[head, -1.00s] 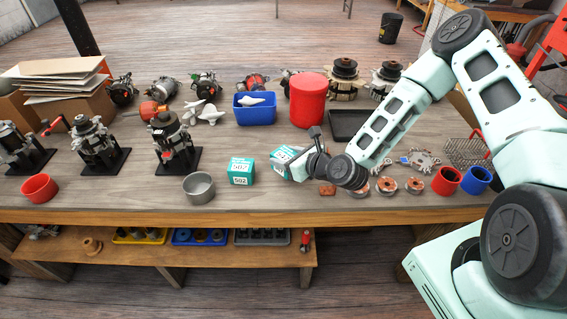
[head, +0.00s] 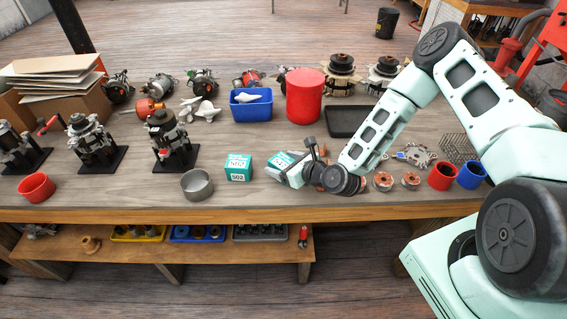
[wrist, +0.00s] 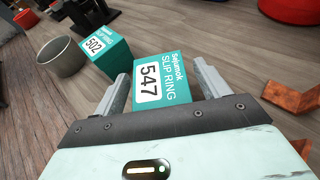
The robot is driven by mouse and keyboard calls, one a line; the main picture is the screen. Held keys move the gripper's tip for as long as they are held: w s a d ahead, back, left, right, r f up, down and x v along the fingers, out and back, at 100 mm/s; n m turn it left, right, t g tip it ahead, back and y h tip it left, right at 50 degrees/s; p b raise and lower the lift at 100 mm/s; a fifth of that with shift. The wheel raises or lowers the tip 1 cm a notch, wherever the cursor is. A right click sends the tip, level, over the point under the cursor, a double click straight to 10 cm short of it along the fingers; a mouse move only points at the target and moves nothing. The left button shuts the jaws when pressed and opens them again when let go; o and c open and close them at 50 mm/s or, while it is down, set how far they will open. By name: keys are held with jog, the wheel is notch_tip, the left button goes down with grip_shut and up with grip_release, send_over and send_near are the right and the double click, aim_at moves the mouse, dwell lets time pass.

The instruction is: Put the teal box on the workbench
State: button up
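Two teal boxes stand side by side on the workbench (head: 130,205). The teal box marked 502 (head: 238,168) is on the left and also shows in the wrist view (wrist: 103,50). The teal box marked 547 "SLIP RING" (wrist: 165,82) lies between the two fingers of my gripper (wrist: 162,78) in the wrist view. A narrow gap seems to show beside each finger, so the gripper looks open around it. In the head view my gripper (head: 277,175) is low over the bench and partly hides this box (head: 279,159).
A grey metal bowl (head: 196,185) stands left of the 502 box. A blue bin (head: 252,108), a red canister (head: 305,97) and a black tray (head: 345,122) are behind. Copper-coloured parts (head: 382,181) and red and blue cups (head: 442,176) are to the right.

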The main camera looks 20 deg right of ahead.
jog(key=shift+r, duration=0.2)
jog(key=b+v, duration=0.3)
jog(key=v, duration=0.9)
jog(key=s+a+r+n+g, duration=0.1)
jog(key=s+a+n+g, duration=0.15)
jog(key=n, duration=0.45)
jog(key=s+a+r+n+g+h, duration=0.1)
jog(key=s+a+n+g, duration=0.1)
jog(key=n+g, duration=0.35)
jog(key=s+a+r+n+g, duration=0.1)
jog(key=s+a+n, duration=0.15)
jog(key=n, duration=0.65)
jog(key=s+a+r+n+g+h, duration=0.1)
jog(key=s+a+r+n+h, duration=0.1)
jog(key=s+r+n, duration=0.5)
jog(key=s+a+r+n+g+h, duration=0.2)
jog(key=s+r+n, duration=0.6)
jog(key=r+n, duration=0.1)
jog(key=shift+r+n+h, duration=0.3)
jog(key=shift+r+n, duration=0.05)
jog(key=shift+n, duration=0.1)
